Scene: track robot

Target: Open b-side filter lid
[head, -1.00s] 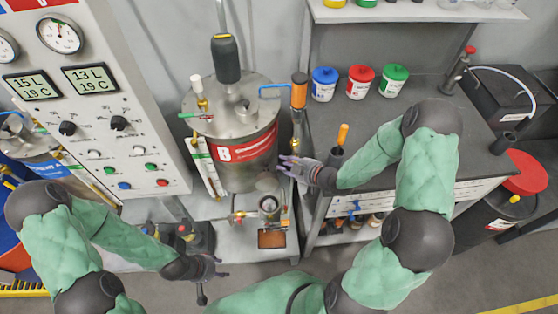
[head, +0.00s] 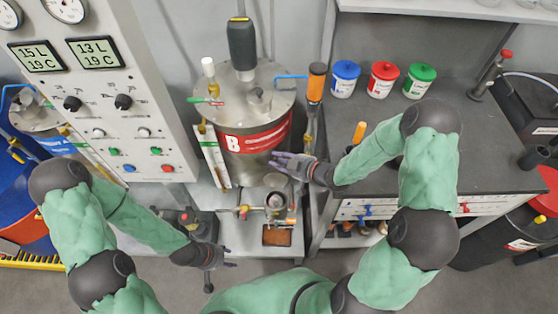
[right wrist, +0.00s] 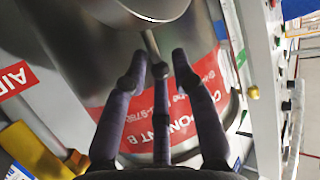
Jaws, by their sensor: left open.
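The silver B tank (head: 255,165), with a red label, stands upright in the middle of the head view. Below its front is a small round metal fitting (head: 277,201), seemingly the b-side filter; I cannot make out its lid clearly. My right gripper (head: 280,160) is in front of the tank's lower right, above that fitting. In the right wrist view its purple fingers (right wrist: 160,65) are spread and empty, with the red-labelled tank behind them. A rounded metal part (right wrist: 150,8) is above the fingertips. My left gripper (head: 228,264) is open and empty, low and left of the fitting.
The control panel (head: 115,110) stands left of the tank. On the right is a dark bench (head: 445,145) with blue, red and green-lidded jars (head: 384,80). Floor shows at the front.

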